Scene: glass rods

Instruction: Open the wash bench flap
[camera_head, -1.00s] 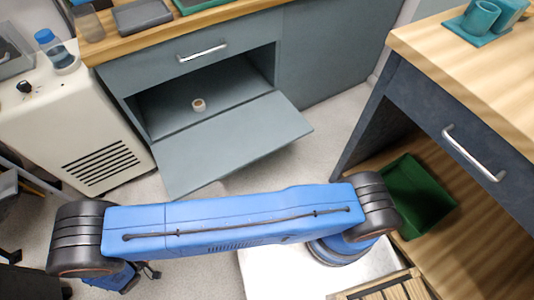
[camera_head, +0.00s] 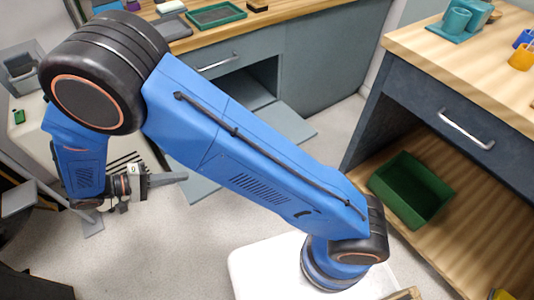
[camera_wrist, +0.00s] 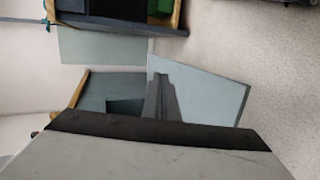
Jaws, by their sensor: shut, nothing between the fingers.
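The grey-blue bench (camera_head: 315,75) stands at the back with its flap (camera_head: 292,122) folded down and out, leaving the compartment (camera_head: 262,76) above it open. My arm hides the middle of the flap and much of the opening. My gripper (camera_head: 181,177) is shut and empty, in front of the flap's left part in the head view. In the wrist view the gripper (camera_wrist: 160,85) overlaps the pale flap (camera_wrist: 212,87); I cannot tell whether they touch.
A drawer with a silver handle (camera_head: 217,59) is above the opening. At right, a dark-blue bench (camera_head: 420,95) has a green bin (camera_head: 411,188) on its lower shelf. A green tray (camera_head: 216,15) lies on the back worktop. Pale floor (camera_head: 345,118) is clear between the benches.

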